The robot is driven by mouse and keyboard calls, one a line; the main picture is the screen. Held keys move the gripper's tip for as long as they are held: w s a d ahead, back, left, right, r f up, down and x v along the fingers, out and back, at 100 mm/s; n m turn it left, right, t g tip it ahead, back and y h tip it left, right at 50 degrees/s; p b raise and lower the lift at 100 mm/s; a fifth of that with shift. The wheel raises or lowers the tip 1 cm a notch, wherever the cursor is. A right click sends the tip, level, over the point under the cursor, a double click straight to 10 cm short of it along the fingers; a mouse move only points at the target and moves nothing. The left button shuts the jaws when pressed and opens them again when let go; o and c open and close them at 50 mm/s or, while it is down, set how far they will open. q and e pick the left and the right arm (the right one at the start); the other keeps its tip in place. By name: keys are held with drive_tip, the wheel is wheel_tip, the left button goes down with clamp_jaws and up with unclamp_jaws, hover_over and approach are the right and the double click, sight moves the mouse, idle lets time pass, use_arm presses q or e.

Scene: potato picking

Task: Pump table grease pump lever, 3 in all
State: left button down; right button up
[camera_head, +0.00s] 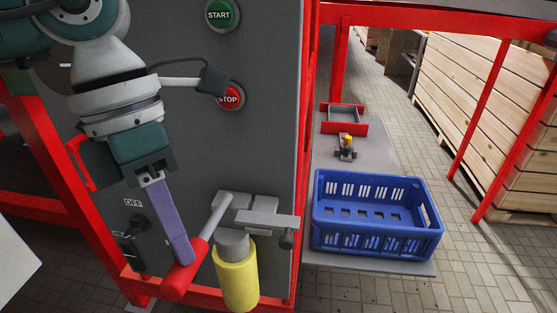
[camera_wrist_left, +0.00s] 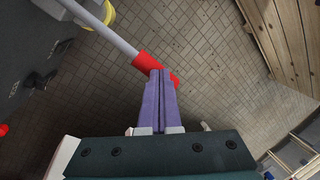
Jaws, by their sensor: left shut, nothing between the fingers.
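The grease pump lever (camera_head: 218,217) is a grey rod with a red grip (camera_head: 180,282), sticking out from the grey pump block on the cabinet front. A yellow cylinder (camera_head: 237,280) hangs under the block. My left gripper (camera_head: 182,257) has its purple fingers shut with nothing between them. Its tips overlap the red grip in the head view; whether they touch it I cannot tell. In the left wrist view the red grip (camera_wrist_left: 146,63) lies just behind the fingertips (camera_wrist_left: 160,74). My right gripper is not in view.
The grey cabinet (camera_head: 270,120) carries a green START button (camera_head: 221,14), a red STOP button (camera_head: 230,97) and switches (camera_head: 138,225). Red frame posts stand around it. A blue crate (camera_head: 375,240) sits on a low grey platform to the right. Wooden crates (camera_head: 480,100) stand farther right.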

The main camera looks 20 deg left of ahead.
use_arm(q)
drive_tip(key=shift+s+f+b, duration=0.25)
drive_tip(key=shift+f+b, duration=0.3)
drive_tip(key=shift+f, duration=0.15)
drive_tip(key=shift+s+f+b, duration=0.1)
drive_tip(key=shift+f+b, duration=0.5)
drive_tip(key=shift+f, duration=0.1)
drive_tip(key=shift+f+b, duration=0.45)
drive_tip(key=shift+w+r+p, duration=0.2)
drive_tip(key=shift+r+p, duration=0.45)
drive_tip(key=shift+r, duration=0.3)
drive_tip(key=shift+w+r+p, duration=0.2)
drive_tip(key=shift+r+p, duration=0.4)
drive_tip(key=shift+r, duration=0.4)
drive_tip(key=shift+w+r+p, duration=0.2)
drive_tip(key=shift+r+p, duration=0.45)
drive_tip(key=shift+r, duration=0.3)
drive_tip(key=shift+f, duration=0.15)
